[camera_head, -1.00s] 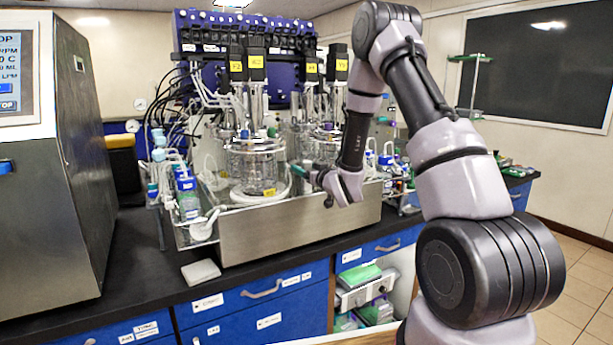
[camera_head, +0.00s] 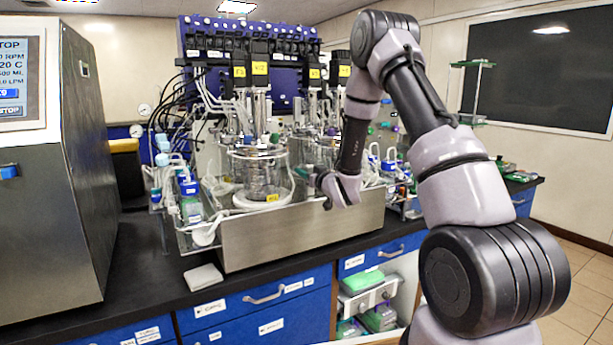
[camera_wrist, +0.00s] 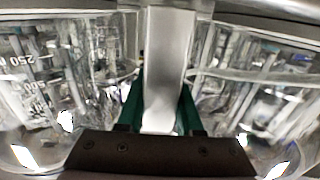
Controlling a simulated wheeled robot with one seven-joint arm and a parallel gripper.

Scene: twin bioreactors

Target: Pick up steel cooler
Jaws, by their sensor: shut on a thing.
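My gripper (camera_wrist: 162,112) has green fingers on either side of an upright steel bar, the steel cooler (camera_wrist: 166,60), in the wrist view. The fingers are shut on it. The cooler runs up out of the top of that view, between two clear glass vessels. In the head view my gripper (camera_head: 312,176) reaches in at the right of the front glass vessel (camera_head: 260,170). There the cooler is hidden or too small to make out among the glass and tubing.
Glass vessels stand close on both sides of my gripper, the left one (camera_wrist: 65,75) with volume marks. They sit on a steel base (camera_head: 290,236) on the black bench. A grey machine with a screen (camera_head: 22,75) stands at the left. Tubes and bottles crowd the area.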

